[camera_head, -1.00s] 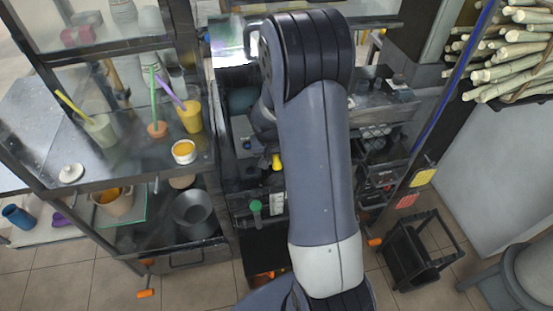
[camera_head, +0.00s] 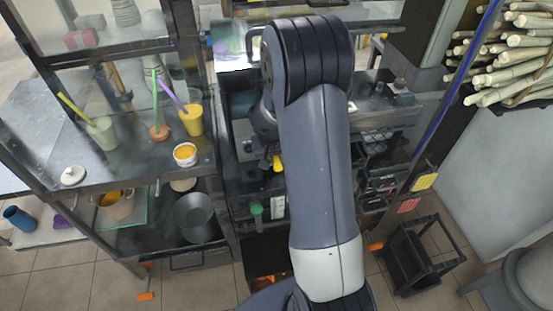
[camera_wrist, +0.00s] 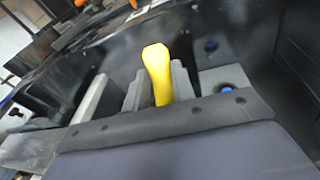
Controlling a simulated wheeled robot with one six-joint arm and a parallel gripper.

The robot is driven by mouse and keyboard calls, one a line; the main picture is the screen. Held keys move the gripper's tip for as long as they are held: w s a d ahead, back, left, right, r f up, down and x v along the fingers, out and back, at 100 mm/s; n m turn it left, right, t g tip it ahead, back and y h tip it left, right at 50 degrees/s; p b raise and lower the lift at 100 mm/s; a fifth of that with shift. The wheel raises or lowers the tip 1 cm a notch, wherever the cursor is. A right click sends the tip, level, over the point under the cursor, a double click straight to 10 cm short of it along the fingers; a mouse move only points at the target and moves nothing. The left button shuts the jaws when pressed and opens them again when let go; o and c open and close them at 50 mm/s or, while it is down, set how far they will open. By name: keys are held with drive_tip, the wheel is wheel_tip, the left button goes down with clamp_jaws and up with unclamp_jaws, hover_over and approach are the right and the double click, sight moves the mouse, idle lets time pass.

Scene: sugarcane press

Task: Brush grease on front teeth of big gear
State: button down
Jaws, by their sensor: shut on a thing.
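My gripper (camera_wrist: 158,90) is shut on a yellow handle (camera_wrist: 156,70), which I take to be the brush. The handle stands up between the grey fingers in the wrist view. It also shows in the head view (camera_head: 277,163), left of my arm, in front of the dark machine. The bristle end is hidden. The big gear and its front teeth cannot be made out; my arm covers much of the machine. A small white pot with orange-yellow content (camera_head: 185,151), possibly the grease, stands on the shelf at left.
The shelf (camera_head: 110,165) holds cups with coloured sticks, such as a yellow cup (camera_head: 193,121), and a white lid (camera_head: 72,175). A grey pot (camera_head: 198,217) stands below. Cane stalks (camera_head: 510,60) lie at upper right. A black stand (camera_head: 415,255) is on the floor at right.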

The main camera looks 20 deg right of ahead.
drive_tip(key=shift+w+d, duration=0.15)
drive_tip(key=shift+w, duration=0.5)
drive_tip(key=s+d+b, duration=0.1)
drive_tip(key=d, duration=0.5)
idle(0.6)
drive_tip(key=shift+s, duration=0.1)
drive_tip(key=shift+w+a+b, duration=0.2)
drive_tip(key=shift+a+b, duration=0.15)
drive_tip(key=shift+a, duration=0.65)
drive_tip(key=shift+w+a+b, duration=0.15)
drive_tip(key=shift+a+b, duration=0.2)
drive_tip(key=shift+a, duration=0.65)
drive_tip(key=shift+w+a+b, duration=0.2)
drive_tip(key=shift+a+b, duration=0.15)
drive_tip(key=shift+a, duration=0.65)
drive_tip(key=shift+r, duration=0.2)
drive_tip(key=shift+s+d+r, duration=0.1)
drive_tip(key=shift+d, duration=0.75)
drive_tip(key=shift+s+d+r, duration=0.1)
drive_tip(key=shift+d, duration=0.7)
